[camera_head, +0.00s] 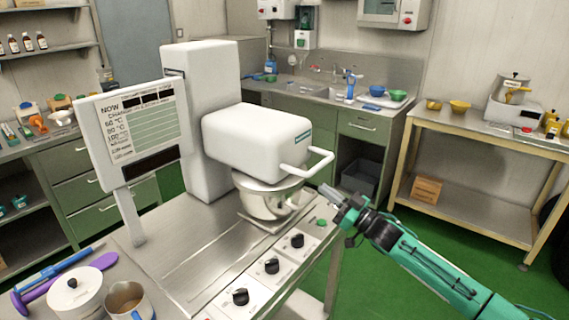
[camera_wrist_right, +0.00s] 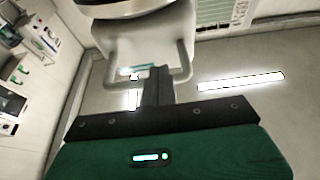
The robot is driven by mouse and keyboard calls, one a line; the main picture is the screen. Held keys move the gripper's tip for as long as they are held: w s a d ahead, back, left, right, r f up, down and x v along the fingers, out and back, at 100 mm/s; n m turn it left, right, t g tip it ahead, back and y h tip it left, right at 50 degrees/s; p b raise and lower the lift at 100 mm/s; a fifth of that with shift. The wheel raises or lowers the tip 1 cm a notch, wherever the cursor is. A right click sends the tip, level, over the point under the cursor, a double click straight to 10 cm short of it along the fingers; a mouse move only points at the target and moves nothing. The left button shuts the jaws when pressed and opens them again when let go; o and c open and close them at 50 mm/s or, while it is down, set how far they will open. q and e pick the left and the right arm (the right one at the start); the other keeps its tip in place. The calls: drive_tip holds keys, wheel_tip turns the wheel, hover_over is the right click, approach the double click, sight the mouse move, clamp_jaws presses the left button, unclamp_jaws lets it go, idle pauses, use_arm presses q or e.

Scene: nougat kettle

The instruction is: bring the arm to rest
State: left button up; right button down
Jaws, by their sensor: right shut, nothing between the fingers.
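My right arm comes in from the lower right in the head view. Its gripper (camera_head: 340,196) is shut and empty, in the air to the right of the kettle machine's steel bowl (camera_head: 275,203). The white kettle machine (camera_head: 255,135) stands on a steel bench, with a white handle (camera_head: 322,163) sticking out toward my gripper. In the right wrist view the shut fingers (camera_wrist_right: 158,85) show in front of the machine's white head and handle (camera_wrist_right: 188,70). I cannot tell whether they touch. My left gripper is not in view.
The steel bench (camera_head: 190,262) carries a control panel with black knobs (camera_head: 272,266), a white pot (camera_head: 75,296), a metal jug (camera_head: 127,300) and a display board (camera_head: 135,125). A side table (camera_head: 470,125) stands at right. Green floor (camera_head: 380,275) lies open between them.

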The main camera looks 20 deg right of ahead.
drive_tip(key=s+a+f+m+g+h, duration=0.2)
drive_tip(key=s+a+f+h, duration=0.3)
drive_tip(key=s+f, duration=0.3)
drive_tip(key=s+a+f+m+g+h, duration=0.1)
drive_tip(key=s+a+f+m+h, duration=0.3)
drive_tip(key=f, duration=0.5)
drive_tip(key=s+d+f+g+h, duration=0.15)
drive_tip(key=s+g, duration=0.25)
drive_tip(key=s, duration=0.6)
drive_tip(key=s+f+g+h, duration=0.1)
drive_tip(key=s+f+g, duration=0.2)
drive_tip(key=s, duration=0.7)
drive_tip(key=s+d+f+g+h, duration=0.1)
drive_tip(key=s+f+g+h, duration=0.2)
drive_tip(key=s, duration=0.8)
wheel_tip(320, 180, down, 30)
drive_tip(key=g+y, duration=0.1)
drive_tip(key=g, duration=0.1)
drive_tip(key=s+d+f+g, duration=0.1)
drive_tip(key=s+d+f, duration=0.2)
drive_tip(key=s+f, duration=1.7)
drive_tip(key=shift+f+n, duration=0.15)
drive_tip(key=shift+n, duration=0.25)
